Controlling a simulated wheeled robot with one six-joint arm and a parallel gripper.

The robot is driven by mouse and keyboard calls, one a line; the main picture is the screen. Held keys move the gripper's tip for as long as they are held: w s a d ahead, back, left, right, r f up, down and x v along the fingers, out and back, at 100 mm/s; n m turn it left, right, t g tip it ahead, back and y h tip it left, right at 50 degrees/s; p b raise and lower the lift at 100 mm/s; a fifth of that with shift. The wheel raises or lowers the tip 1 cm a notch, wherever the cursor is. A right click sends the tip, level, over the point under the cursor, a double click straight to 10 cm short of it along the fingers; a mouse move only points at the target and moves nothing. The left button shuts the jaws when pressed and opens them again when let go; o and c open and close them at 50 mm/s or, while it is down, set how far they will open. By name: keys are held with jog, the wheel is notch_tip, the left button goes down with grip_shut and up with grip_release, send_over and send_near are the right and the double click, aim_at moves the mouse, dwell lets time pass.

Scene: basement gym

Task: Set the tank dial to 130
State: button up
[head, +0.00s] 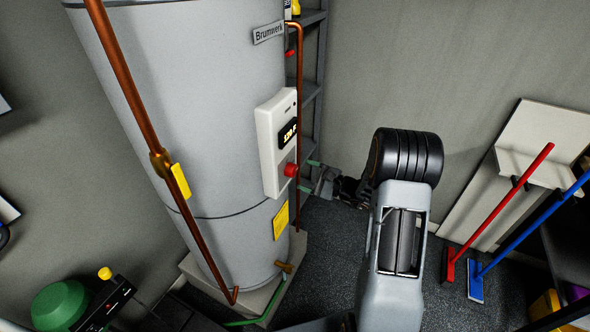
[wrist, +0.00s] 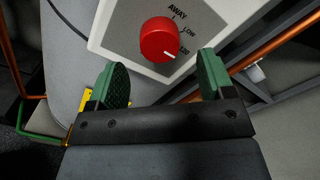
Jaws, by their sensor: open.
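The grey tank (head: 190,110) carries a white control box (head: 270,150) on its side. A small lit display (head: 288,133) on the box appears to read 120 F. The red dial (head: 290,170) sits below the display. In the wrist view the round red dial (wrist: 158,40) has a white mark at its lower right, toward a number that looks like 120. AWAY and LOW are printed around it; further labels are hidden. My gripper (head: 309,176) is open close to the dial. In the wrist view its green fingers (wrist: 160,78) are apart, below the dial, holding nothing.
Copper pipes run down the tank's front (head: 133,95) and right side (head: 299,90). Grey shelving (head: 312,60) stands behind. Red (head: 500,200) and blue (head: 530,225) brooms lean at right. A green round object (head: 60,306) is at lower left. Dark floor is open around my arm.

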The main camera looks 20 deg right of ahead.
aim_at(295, 172)
jog(key=shift+p+x, duration=0.3)
jog(key=shift+x, duration=2)
jog(key=c, duration=0.9)
jog(key=shift+m, duration=0.3)
jog(key=m, duration=0.3)
jog(key=shift+m, duration=0.4)
jog(key=shift+m+p, duration=0.45)
jog(key=shift+m, duration=1.65)
